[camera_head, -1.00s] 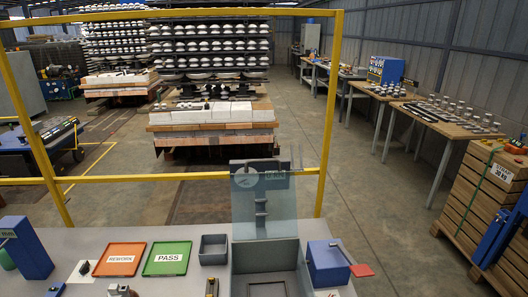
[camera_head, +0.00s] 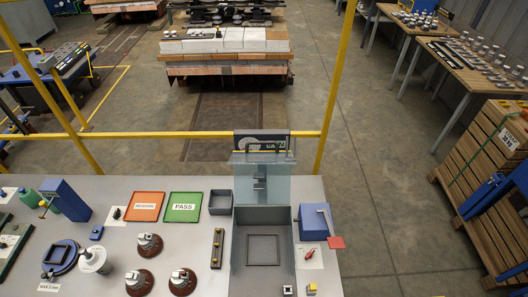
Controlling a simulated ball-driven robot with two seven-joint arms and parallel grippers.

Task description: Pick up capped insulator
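Three brown insulators with grey metal caps stand on the grey bench (camera_head: 190,232). One insulator (camera_head: 149,246) is at the back. A second insulator (camera_head: 139,283) is at the front left and a third insulator (camera_head: 183,283) is at the front right, near the bottom edge of the picture. They stand upright and apart from each other. Neither of my grippers shows in the head view.
An orange REWORK tray (camera_head: 145,194) and a green PASS tray (camera_head: 167,214) lie behind the insulators. A grey open-topped fixture with a clear shield (camera_head: 262,220), a blue box (camera_head: 314,221) and a dark bar (camera_head: 217,247) are to the right. A yellow rail (camera_head: 205,135) runs behind the bench.

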